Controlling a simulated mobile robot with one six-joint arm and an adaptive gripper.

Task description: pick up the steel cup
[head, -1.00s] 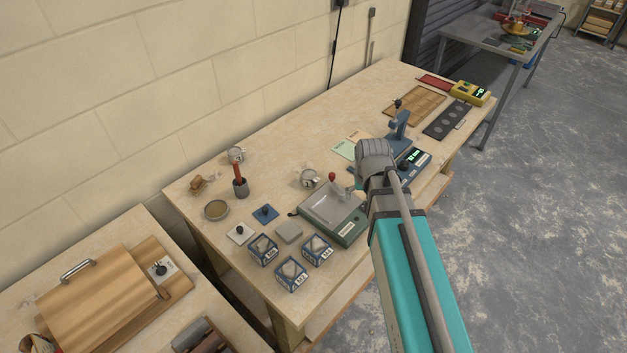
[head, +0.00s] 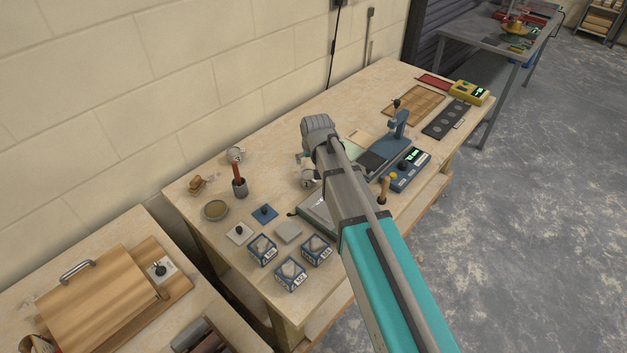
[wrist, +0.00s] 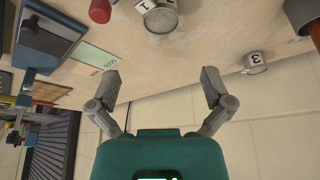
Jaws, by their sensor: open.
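Two small steel cups are in view. One steel cup (head: 307,179) stands mid-bench, partly hidden by my arm in the head view; in the wrist view a cup marked 1 (wrist: 159,16) is cut by the top edge. The other steel cup (head: 235,154) stands by the wall; the wrist view shows a cup marked 3 (wrist: 255,63) to the right. My gripper (wrist: 161,80) is open, with nothing between its fingers. In the head view it is mostly hidden behind my wrist, above the bench near the mid-bench cup.
A dark pot with a red-brown handle (head: 239,187) and a round dish (head: 215,210) stand left of the mid-bench cup. Several blue-framed cubes (head: 291,274) line the front. A green tray machine (head: 318,207) is partly under my arm. A blue press (head: 396,132) stands to the right.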

